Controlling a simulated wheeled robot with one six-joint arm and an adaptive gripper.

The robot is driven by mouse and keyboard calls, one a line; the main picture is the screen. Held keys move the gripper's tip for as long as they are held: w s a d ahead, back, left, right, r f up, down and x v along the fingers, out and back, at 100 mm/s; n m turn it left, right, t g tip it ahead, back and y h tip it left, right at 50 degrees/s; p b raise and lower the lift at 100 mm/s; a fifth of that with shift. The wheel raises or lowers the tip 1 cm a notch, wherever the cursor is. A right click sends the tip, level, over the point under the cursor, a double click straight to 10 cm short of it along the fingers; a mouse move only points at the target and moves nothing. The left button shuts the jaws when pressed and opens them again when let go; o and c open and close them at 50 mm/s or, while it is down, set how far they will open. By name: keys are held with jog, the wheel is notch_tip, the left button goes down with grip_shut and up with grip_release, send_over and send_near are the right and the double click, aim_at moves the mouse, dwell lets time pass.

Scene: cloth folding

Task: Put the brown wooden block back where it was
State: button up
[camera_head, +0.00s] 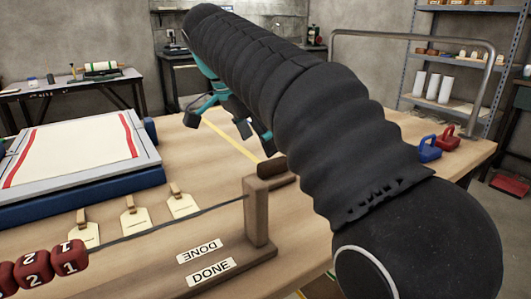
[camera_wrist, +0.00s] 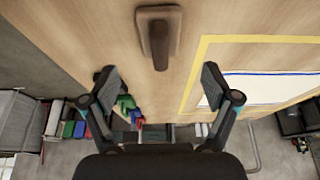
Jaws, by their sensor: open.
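A dark brown wooden block (camera_head: 279,169) lies on the table, partly hidden behind a lighter wooden post and my arm. In the wrist view a brown wooden piece with a raised narrow part (camera_wrist: 158,38), apparently this block, lies on the bare wood ahead of the fingertips. My gripper (camera_head: 230,131) is open and empty above the table, with teal links and dark finger pads. In the wrist view its fingers (camera_wrist: 158,76) are spread wide, apart from the brown piece, which lines up with the gap between them. The yellow tape (camera_wrist: 198,58) lies to its right.
The wooden post (camera_head: 257,212) carries a wire with red number blocks (camera_head: 40,268); DONE labels (camera_head: 211,271) lie in front. A framed white cloth board (camera_head: 78,155) is at left. Blue (camera_head: 430,150) and red (camera_head: 448,138) handled pieces stand at the right, near a metal rail (camera_head: 480,100).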

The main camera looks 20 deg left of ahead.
jog(key=v, duration=0.3)
jog(key=shift+s+r+p, duration=0.1)
jog(key=shift+r+p, duration=0.1)
jog(key=shift+p, duration=0.1)
jog(key=s+d+f+n, duration=0.1)
jog(key=d+f, duration=0.1)
jog(key=d, duration=0.5)
jog(key=s+d+f+n+y, duration=0.1)
jog(key=d+f+n, duration=0.1)
jog(key=d, duration=0.6)
jog(key=s+d+f+n+y, duration=0.1)
jog(key=s+d+f, duration=0.1)
jog(key=d, duration=0.6)
jog(key=shift+d+n, duration=0.1)
jog(key=shift+n, duration=0.3)
jog(key=s+d+f+n+t, duration=0.1)
jog(key=s+d+f, duration=0.4)
jog(key=f, duration=0.3)
jog(key=s+d+f+n+t+y, duration=0.1)
jog(key=s+d+f+n, duration=0.1)
jog(key=s+d+f, duration=0.4)
notch_tip(320, 180, down, 2)
jog(key=s, duration=0.2)
jog(key=shift+s+d, duration=0.25)
jog(key=shift+s, duration=0.1)
jog(key=shift+f, duration=0.15)
